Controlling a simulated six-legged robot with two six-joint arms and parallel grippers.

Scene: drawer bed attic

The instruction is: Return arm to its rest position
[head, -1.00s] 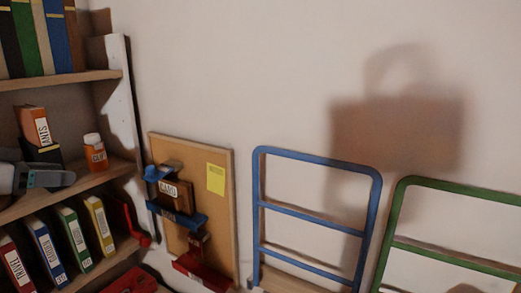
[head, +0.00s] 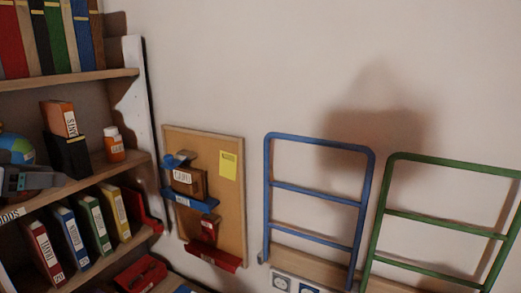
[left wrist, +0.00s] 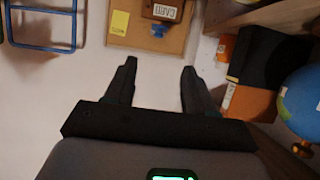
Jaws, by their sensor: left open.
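My left gripper (head: 42,181) is at the left edge of the head view, in front of the middle shelf. In the left wrist view its two dark fingers (left wrist: 158,68) stand apart with nothing between them, so it is open and empty. Most of my left arm is outside the head view. My right gripper is in neither current view.
Close to the left gripper are a globe (head: 17,148), a black box (head: 68,155) with an orange book (head: 59,118), and an orange bottle (head: 114,145). Binders (head: 44,250) stand below. A corkboard (head: 232,210) and blue (head: 318,193) and green (head: 445,222) frames stand at the wall.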

